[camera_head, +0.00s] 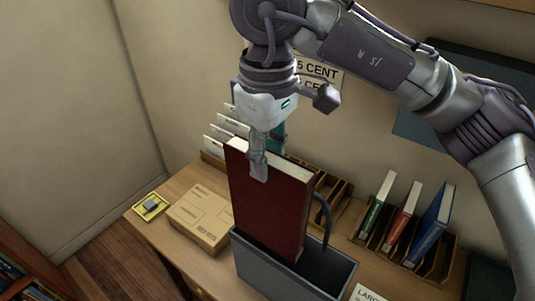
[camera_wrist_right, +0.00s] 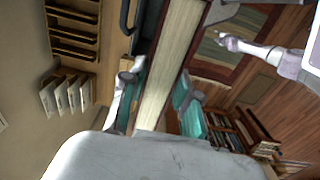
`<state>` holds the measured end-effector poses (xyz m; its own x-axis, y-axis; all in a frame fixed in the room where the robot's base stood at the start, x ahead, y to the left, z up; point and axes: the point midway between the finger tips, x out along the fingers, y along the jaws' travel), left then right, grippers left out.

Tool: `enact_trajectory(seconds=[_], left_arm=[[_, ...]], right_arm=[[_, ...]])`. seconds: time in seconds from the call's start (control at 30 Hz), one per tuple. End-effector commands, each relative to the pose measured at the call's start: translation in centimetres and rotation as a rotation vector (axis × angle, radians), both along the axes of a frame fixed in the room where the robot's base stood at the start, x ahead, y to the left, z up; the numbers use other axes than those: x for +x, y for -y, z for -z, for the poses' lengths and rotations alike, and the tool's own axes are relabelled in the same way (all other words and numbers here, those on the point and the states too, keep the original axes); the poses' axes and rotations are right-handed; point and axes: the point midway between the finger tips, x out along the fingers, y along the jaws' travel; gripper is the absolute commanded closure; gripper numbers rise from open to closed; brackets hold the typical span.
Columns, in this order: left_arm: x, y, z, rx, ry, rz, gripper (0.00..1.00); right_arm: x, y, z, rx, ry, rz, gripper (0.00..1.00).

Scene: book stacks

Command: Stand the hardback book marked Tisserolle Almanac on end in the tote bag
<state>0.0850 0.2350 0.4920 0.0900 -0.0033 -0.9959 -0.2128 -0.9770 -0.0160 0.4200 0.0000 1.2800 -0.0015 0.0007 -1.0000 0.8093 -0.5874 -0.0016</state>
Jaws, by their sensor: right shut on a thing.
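My right gripper (camera_head: 265,152) is shut on the top edge of a dark red hardback book (camera_head: 268,205). The book hangs upright, its cream page edge facing up; no title is legible on the side I see. Its lower end is within the mouth of the grey tote bag (camera_head: 262,274); I cannot tell whether it touches the bottom. The bag's dark handle (camera_head: 327,222) stands up beside the book. In the right wrist view, the book's pages (camera_wrist_right: 170,70) run between the green-padded fingers (camera_wrist_right: 158,97). My left gripper (camera_wrist_right: 228,42) shows small there, its jaw state unclear.
A cardboard box (camera_head: 202,218) and a small yellow tray (camera_head: 150,206) sit left of the bag on the wooden table. A wooden rack (camera_head: 437,262) with green, red and blue books stands to the right. White dividers (camera_head: 222,143) stand behind.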

Motion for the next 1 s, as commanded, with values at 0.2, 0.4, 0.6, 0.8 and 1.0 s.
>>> enact_trajectory(seconds=[0.2, 0.4, 0.6, 0.8, 1.0], left_arm=[[0.0, 0.0, 0.6, 0.0, 0.001, 0.0, 0.6], [0.0, 0.0, 1.2, 0.0, 0.001, 0.0, 0.6], [0.1, 0.0, 1.9, 0.0, 0.001, 0.0, 0.6], [0.1, 0.0, 2.5, 0.0, 0.001, 0.0, 0.6], [0.1, 0.0, 2.6, 0.0, 0.001, 0.0, 0.6]], right_arm=[[0.0, 0.0, 0.6, 0.002, 0.001, 0.0, 1.0], [0.0, 0.0, 1.4, 0.002, 0.001, 0.0, 1.0], [0.0, 0.0, 2.1, 0.002, 0.001, 0.0, 1.0], [0.0, 0.0, 2.8, 0.002, 0.001, 0.0, 1.0], [0.0, 0.0, 2.9, 0.002, 0.001, 0.0, 1.0]])
